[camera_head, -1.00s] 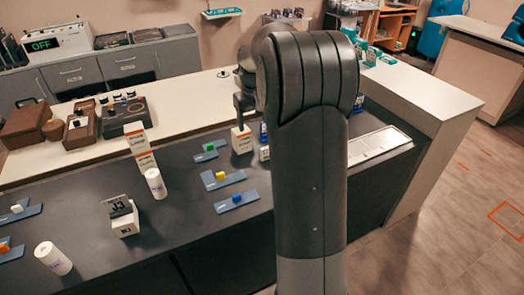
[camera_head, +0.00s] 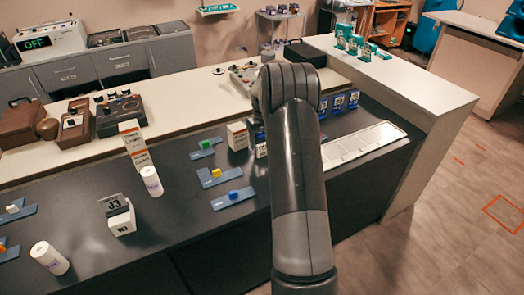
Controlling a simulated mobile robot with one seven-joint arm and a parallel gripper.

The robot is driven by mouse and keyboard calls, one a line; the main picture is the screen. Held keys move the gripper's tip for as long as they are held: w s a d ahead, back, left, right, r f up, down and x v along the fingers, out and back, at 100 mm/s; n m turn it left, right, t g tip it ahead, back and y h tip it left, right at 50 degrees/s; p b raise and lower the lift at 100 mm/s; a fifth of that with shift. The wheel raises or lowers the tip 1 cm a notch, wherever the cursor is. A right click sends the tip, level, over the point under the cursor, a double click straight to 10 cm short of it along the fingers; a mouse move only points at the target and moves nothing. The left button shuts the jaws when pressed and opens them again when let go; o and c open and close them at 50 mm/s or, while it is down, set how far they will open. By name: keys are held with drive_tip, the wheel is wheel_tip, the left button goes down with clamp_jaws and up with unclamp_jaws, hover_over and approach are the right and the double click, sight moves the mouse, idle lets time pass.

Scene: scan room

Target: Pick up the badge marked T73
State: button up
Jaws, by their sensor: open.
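Several small blue-and-white upright cards stand on the dark counter to the right of my arm, one of them a blue card (camera_head: 353,98). Another blue-and-white card (camera_head: 260,136) shows just left of my arm, partly hidden by it. These may be badges, but their marks are too small to read, so I cannot tell which one is T73. My arm rises through the middle of the view and bends away from the camera. My gripper is hidden behind the arm.
A white compartment tray (camera_head: 363,146) lies right of my arm. The raised pale shelf (camera_head: 190,112) runs behind.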

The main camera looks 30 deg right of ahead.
sight(263, 145)
wheel_tip(263, 145, down, 5)
drive_tip(key=shift+s+f, duration=0.1)
drive_tip(key=c, duration=1)
drive_tip(key=shift+c, duration=0.2)
